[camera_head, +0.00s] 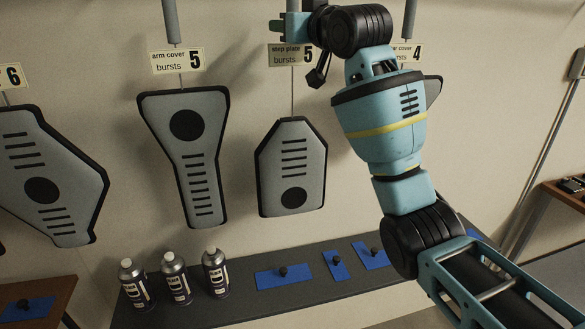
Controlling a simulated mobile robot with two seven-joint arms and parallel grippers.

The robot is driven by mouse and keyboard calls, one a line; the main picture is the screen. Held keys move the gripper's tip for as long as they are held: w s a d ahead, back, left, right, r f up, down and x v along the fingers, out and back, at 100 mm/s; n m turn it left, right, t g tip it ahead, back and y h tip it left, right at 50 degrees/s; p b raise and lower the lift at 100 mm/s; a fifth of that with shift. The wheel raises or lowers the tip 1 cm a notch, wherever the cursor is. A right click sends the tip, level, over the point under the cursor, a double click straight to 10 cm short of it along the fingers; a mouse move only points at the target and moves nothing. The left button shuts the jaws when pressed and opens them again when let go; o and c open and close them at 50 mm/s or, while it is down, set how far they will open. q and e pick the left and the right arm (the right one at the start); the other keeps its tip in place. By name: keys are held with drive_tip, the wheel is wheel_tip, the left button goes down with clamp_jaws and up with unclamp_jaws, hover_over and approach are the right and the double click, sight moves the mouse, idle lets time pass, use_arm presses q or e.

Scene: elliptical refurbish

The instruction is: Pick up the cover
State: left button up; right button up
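Several grey covers with black edges hang on thin wires along the wall. One arm cover (183,155) hangs under a tag (178,60) reading "arm cover bursts 5". My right gripper (290,26) is at the top, at or in front of the step plate's hanger. Its fingers are too unclear to tell whether they grip the hanger. My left gripper is out of view.
A larger panel (48,180) hangs at the left under a 6 tag. Three spray cans (175,278) stand on a dark bench (240,309) below, with blue pads (284,276) bearing black knobs. A brown shelf (570,193) is at the right.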

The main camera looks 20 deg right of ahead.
sight(295, 4)
drive_tip(key=shift+c, duration=0.4)
clamp_jaws()
drive_tip(key=shift+r, duration=0.15)
drive_tip(key=shift+r, duration=0.85)
drive_tip(key=shift+s+r, duration=0.1)
drive_tip(key=shift+r, duration=0.85)
drive_tip(key=s+a+r, duration=0.1)
drive_tip(key=s+a, duration=0.3)
drive_tip(key=s, duration=1.1)
drive_tip(key=shift+s, duration=0.2)
drive_tip(key=shift+r, duration=0.1)
